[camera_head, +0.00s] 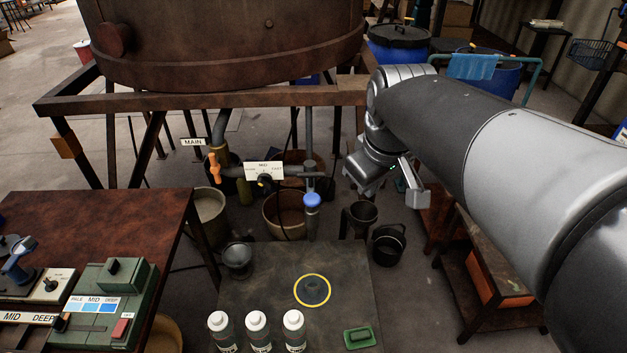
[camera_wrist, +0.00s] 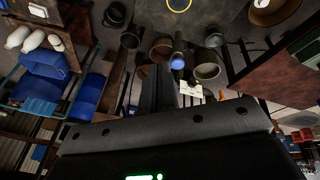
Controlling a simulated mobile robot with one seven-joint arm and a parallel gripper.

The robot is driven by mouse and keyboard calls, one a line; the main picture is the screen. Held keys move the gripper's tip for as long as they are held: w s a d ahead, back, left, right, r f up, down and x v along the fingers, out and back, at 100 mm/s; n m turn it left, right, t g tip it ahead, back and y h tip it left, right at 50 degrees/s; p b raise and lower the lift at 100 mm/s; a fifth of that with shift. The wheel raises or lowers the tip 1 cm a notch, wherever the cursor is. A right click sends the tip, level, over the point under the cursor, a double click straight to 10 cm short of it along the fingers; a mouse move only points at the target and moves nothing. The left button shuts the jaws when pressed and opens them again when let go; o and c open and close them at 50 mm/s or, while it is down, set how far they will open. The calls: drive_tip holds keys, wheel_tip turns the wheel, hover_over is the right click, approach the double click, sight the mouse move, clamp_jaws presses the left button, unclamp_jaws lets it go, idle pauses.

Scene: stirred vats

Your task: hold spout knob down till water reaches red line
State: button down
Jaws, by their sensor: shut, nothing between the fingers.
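A blue round knob (camera_head: 312,200) tops a short grey spout on the pipe under the big brown vat. The knob also shows in the wrist view (camera_wrist: 177,62), just beyond the fingertips and slightly right of them. My gripper (camera_head: 414,195) is to the right of the knob, apart from it, with a clear gap in the head view. In the wrist view its two dark fingers (camera_wrist: 163,70) are shut together and hold nothing. I see no water running and cannot make out a red line in either view.
A dark table (camera_head: 250,300) with a yellow ring (camera_head: 312,290), several white-capped bottles and a green block stands in front. An orange-handled valve (camera_head: 214,168) is left of the knob. Buckets (camera_head: 388,245) stand below. The vat's frame beam (camera_head: 215,104) crosses above.

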drive_tip(key=w+a+n+g, duration=0.2)
drive_tip(key=w+a+n, duration=0.25)
drive_tip(key=w, duration=0.55)
drive_tip(key=n+g+y, duration=0.1)
drive_tip(key=n, duration=0.6)
hover_over(313, 197)
drive_tip(key=d, duration=0.2)
drive_tip(key=shift+s+f, duration=0.15)
drive_tip(key=shift+f, duration=2.4)
drive_tip(key=shift+f, duration=0.1)
drive_tip(key=f, duration=0.4)
drive_tip(key=a+f, duration=0.1)
drive_tip(key=f, duration=0.8)
drive_tip(key=shift+a+f, duration=0.3)
drive_tip(key=shift+f, duration=0.05)
drive_tip(key=shift+f, duration=0.1)
